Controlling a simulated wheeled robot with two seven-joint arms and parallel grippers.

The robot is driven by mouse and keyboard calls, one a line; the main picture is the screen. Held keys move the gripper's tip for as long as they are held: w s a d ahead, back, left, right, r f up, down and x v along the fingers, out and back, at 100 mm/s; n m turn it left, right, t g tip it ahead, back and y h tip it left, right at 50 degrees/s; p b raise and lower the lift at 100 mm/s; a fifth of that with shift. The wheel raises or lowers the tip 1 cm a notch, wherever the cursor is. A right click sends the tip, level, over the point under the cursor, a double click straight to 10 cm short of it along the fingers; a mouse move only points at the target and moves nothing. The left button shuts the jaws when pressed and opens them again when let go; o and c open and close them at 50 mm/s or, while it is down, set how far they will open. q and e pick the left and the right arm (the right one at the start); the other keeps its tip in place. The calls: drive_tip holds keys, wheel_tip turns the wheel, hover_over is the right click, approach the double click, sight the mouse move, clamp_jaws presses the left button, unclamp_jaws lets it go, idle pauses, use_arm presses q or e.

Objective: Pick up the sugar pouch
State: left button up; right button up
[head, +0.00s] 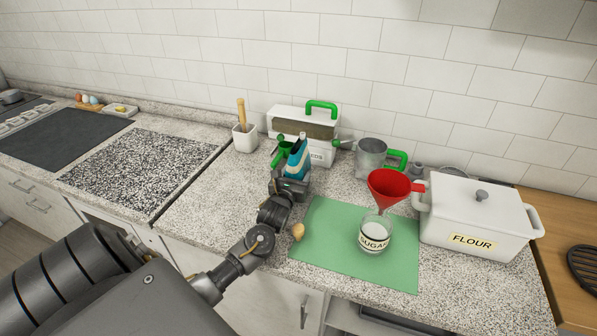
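A blue pouch-like item (297,160) with a pale top stands upright in front of the white seeds box; its label is not readable, so I cannot tell if it is the sugar pouch. My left gripper (290,184) is at its lower part, covering its base. The fingers overlap the item, and I cannot tell whether they are closed on it. A glass jar (374,238) labelled SUGAR stands on a green mat (327,238), with a red funnel (388,188) at its mouth. My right gripper is not in view.
A white seeds box (317,121) and a metal cup (371,157) stand behind. A white FLOUR container (475,220) is right of the mat. A green scoop (282,153) is left of the blue item. A small tan object (298,231) lies by the mat's left edge.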

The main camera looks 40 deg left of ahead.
sight(297, 164)
use_arm(q)
drive_tip(key=shift+r, duration=0.1)
drive_tip(key=c, duration=0.5)
drive_tip(key=shift+c, duration=0.2)
drive_tip(key=shift+r, duration=0.1)
drive_tip(key=shift+r+b, duration=0.3)
drive_tip(key=shift+r, duration=0.15)
wheel_tip(297, 164, up, 3)
drive_tip(key=shift+s+d+f+b, duration=0.1)
drive_tip(key=shift+s+f+b, duration=0.1)
drive_tip(key=shift+b, duration=0.2)
drive_tip(key=s+d+r+p, duration=0.6)
drive_tip(key=s+r+p, duration=0.3)
drive_tip(key=s+p, duration=0.2)
drive_tip(key=shift+s+d+r+p, duration=0.15)
drive_tip(key=shift+s+d+p, duration=0.2)
drive_tip(key=shift+p, duration=0.8)
